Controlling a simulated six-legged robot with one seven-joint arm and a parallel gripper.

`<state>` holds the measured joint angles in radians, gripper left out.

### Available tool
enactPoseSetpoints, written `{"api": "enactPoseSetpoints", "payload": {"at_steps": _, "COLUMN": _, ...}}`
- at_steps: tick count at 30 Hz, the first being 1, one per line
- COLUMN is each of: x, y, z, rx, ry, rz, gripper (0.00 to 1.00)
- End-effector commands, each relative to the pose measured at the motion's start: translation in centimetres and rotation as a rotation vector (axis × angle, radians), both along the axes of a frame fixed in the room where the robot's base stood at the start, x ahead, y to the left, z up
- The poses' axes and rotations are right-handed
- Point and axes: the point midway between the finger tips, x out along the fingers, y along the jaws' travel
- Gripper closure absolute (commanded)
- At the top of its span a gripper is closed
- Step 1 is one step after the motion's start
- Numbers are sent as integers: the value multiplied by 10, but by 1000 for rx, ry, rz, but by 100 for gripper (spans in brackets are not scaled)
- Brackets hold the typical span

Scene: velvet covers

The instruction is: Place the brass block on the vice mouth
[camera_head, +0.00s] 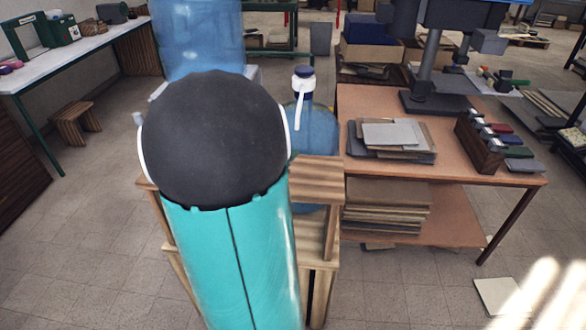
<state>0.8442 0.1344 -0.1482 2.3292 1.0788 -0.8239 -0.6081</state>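My own arm, with a teal link and a large black rounded joint, fills the middle of the camera_head view. I cannot make out my gripper. No brass block shows. No vice can be clearly made out; a rounded blue shape (318,130) shows partly behind my arm, but I cannot tell what it is. A wooden stand (318,178) is just below and is largely covered by my arm.
A brown workbench (385,180) at right bears flat grey sheets (392,135), a dark rack (480,145) and a machine base (437,102). A white bench (80,50) and wooden stool (75,122) are at left. The floor at lower left is clear.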

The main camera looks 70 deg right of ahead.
Motion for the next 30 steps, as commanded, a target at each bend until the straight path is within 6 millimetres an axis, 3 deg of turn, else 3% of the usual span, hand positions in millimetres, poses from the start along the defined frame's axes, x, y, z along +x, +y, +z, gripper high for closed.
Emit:
{"api": "enactPoseSetpoints", "payload": {"at_steps": 3, "x": -14, "y": -11, "z": -18, "rx": 0, "ry": 4, "rz": -4, "gripper": 100}}
{"api": "enactPoseSetpoints", "payload": {"at_steps": 12, "x": -28, "y": -24, "z": -42, "rx": 0, "ry": 2, "rz": -3, "gripper": 100}}
{"api": "enactPoseSetpoints", "payload": {"at_steps": 18, "x": -26, "y": -23, "z": -67, "rx": -2, "ry": 1, "rz": -1, "gripper": 100}}
{"api": "enactPoseSetpoints", "payload": {"at_steps": 30, "x": -26, "y": -23, "z": -71, "rx": -3, "ry": 0, "rz": 0, "gripper": 100}}
